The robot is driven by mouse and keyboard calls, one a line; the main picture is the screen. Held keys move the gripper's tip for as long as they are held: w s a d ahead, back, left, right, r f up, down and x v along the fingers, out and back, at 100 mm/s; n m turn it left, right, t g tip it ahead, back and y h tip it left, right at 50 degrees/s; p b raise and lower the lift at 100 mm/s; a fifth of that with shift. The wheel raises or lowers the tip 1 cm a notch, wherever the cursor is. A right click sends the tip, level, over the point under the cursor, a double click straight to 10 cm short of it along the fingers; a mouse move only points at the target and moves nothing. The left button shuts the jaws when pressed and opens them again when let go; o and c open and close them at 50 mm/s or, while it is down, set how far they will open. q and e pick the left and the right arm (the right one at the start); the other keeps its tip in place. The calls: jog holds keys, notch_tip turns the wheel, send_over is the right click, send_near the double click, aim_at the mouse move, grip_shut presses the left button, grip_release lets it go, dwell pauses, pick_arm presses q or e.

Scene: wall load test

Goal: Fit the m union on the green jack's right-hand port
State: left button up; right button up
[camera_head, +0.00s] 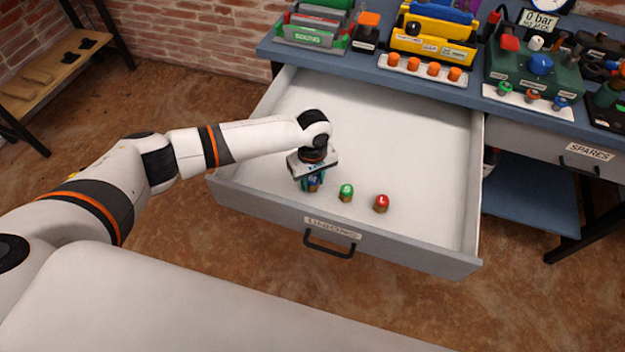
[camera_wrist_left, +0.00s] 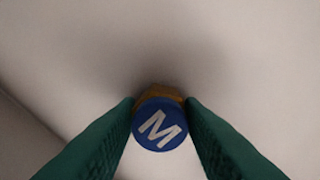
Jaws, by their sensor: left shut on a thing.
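The m union (camera_wrist_left: 159,124) has a blue cap with a white M and a brass body below it. My left gripper (camera_wrist_left: 160,130) is shut on it, one green finger on each side. In the head view the left gripper (camera_head: 312,182) reaches down into the open drawer, and the blue union (camera_head: 313,184) shows partly between its fingers. I cannot tell whether the union still touches the drawer floor. A green jack (camera_head: 535,72) stands on the blue bench at the upper right, with several knobs; I cannot make out its right-hand port clearly. My right gripper is not in view.
A green-capped union (camera_head: 346,193) and a red-capped union (camera_head: 381,203) stand right of the gripper in the drawer (camera_head: 420,140). The rest of the drawer is bare. Yellow tools (camera_head: 435,40), orange-capped pieces (camera_head: 433,69) and a small white stand with knobs line the bench above it.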

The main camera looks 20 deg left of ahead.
aim_at(313, 178)
pick_arm(q)
notch_tip(313, 178, up, 10)
jog(key=shift+p, duration=0.45)
